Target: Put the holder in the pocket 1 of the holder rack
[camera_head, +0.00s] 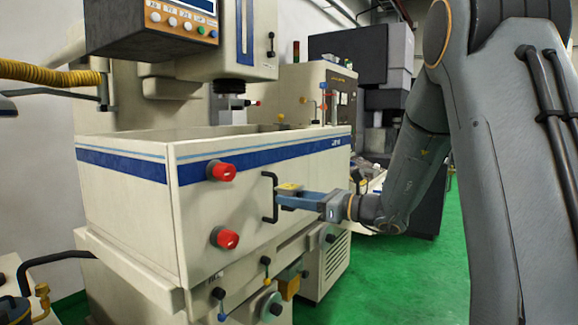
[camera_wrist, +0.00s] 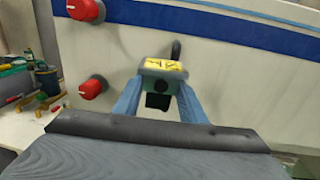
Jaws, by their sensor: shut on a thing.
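The holder (camera_wrist: 163,70), a small pale block with a yellow-marked top and a dark lower part, sits between the two blue fingers of my gripper (camera_wrist: 160,92) in the wrist view. In the head view my gripper (camera_head: 288,198) reaches left to the front of the machine tank, with the holder (camera_head: 289,187) at its fingertips. My gripper is shut on the holder, which looks roughly upright. The black door handle (camera_head: 269,198) is right beside the fingertips; I cannot tell whether they touch. I cannot make out the holder rack or its pocket 1 in either view.
The cream machine tank (camera_head: 225,205) with a blue stripe fills the middle. Two red knobs (camera_head: 222,171) stick out of its front. A bench (camera_wrist: 30,125) with small items shows at left in the wrist view. Green floor (camera_head: 400,285) is open at lower right.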

